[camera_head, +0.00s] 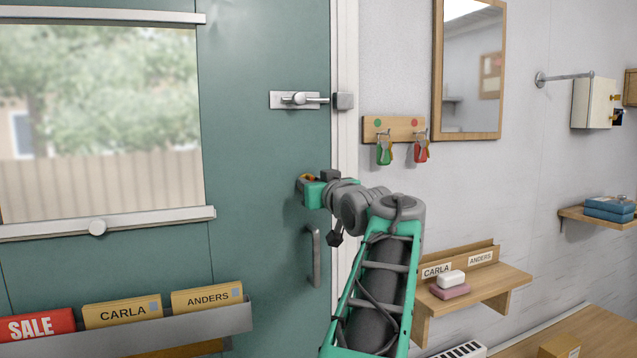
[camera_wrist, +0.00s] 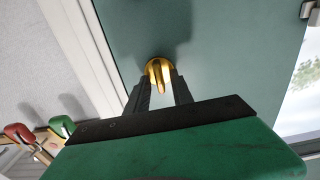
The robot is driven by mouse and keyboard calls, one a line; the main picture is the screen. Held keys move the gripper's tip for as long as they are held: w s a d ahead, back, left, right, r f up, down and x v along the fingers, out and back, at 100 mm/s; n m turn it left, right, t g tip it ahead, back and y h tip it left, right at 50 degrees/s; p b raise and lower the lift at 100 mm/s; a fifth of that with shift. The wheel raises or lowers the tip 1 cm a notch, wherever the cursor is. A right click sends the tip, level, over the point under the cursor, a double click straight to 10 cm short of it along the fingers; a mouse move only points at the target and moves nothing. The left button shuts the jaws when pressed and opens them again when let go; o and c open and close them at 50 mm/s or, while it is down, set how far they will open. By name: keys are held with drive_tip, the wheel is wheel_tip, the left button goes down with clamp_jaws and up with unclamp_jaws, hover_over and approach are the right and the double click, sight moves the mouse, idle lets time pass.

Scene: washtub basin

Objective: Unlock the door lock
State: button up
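The door lock is a round gold piece with a narrow upright turn (camera_wrist: 158,76) on the green door, seen in the wrist view. My gripper (camera_wrist: 160,86) is at it, with one dark finger on each side of the gold turn. The fingers stand apart; a narrow gap seems to show beside the turn, and firm contact is not visible. In the head view my gripper (camera_head: 305,182) is against the door (camera_head: 255,150) near its right edge, and an orange-gold bit of the lock shows there, mostly hidden.
A silver slide bolt (camera_head: 299,99) sits above, reaching its catch on the frame. A door handle (camera_head: 313,256) is below my gripper. Green keys (camera_head: 384,152) and red keys (camera_head: 421,150) hang on the wall rack. A shelf (camera_head: 500,286) with soap stands right of my arm.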

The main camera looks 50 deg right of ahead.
drive_tip(key=shift+o, duration=0.2)
drive_tip(key=shift+f, duration=0.15)
drive_tip(key=v, duration=0.8)
